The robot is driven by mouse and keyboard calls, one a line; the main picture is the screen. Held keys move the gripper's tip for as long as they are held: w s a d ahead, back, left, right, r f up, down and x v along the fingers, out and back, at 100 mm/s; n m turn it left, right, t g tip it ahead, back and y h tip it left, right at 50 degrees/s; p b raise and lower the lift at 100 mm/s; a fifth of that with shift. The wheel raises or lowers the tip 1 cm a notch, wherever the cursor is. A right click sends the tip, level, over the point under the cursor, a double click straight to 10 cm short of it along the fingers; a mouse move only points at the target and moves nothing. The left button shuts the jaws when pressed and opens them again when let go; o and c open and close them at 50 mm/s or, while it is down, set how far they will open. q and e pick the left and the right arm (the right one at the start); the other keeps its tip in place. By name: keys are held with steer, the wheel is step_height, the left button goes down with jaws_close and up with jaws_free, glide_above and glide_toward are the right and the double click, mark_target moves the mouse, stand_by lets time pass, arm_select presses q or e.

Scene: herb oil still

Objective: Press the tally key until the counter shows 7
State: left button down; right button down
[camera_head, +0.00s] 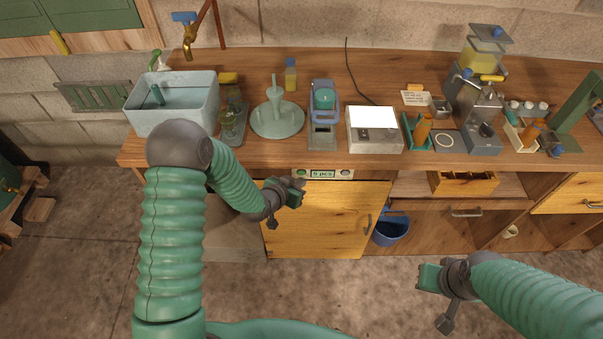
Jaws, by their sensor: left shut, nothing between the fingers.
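The tally counter (323,174) is a small panel on the front edge of the bench. Its display reads a digit followed by "pcs"; the digit looks like 5 or 6 but is too small to be sure. A green round key (301,173) sits left of the display and a grey round one (346,173) sits right of it. My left gripper (298,190) is shut and empty, just below the green key in the picture. I cannot tell whether it touches the panel. My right gripper (428,278) is low at the right, away from the counter.
Above the counter, the bench holds a blue-grey device (323,115), a white-topped scale (375,130), a funnel stand (277,118) and a sink (172,105). Below is a wooden cupboard door (325,225). A blue bucket (391,230) hangs beside it.

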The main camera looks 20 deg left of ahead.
arm_select(q)
steer(key=shift+w, duration=0.1)
steer(key=shift+w+a, duration=0.15)
steer(key=shift+w, duration=0.15)
steer(key=shift+w+a+r, duration=0.1)
steer(key=shift+w, duration=0.25)
stand_by(0.9)
steer(key=shift+s+d, duration=0.25)
steer(key=shift+s, duration=0.5)
steer(key=s, duration=0.2)
steer(key=s+d, duration=0.1)
steer(key=s, duration=0.2)
steer(key=shift+d, duration=0.2)
steer(key=shift+w, duration=0.1)
stand_by(0.5)
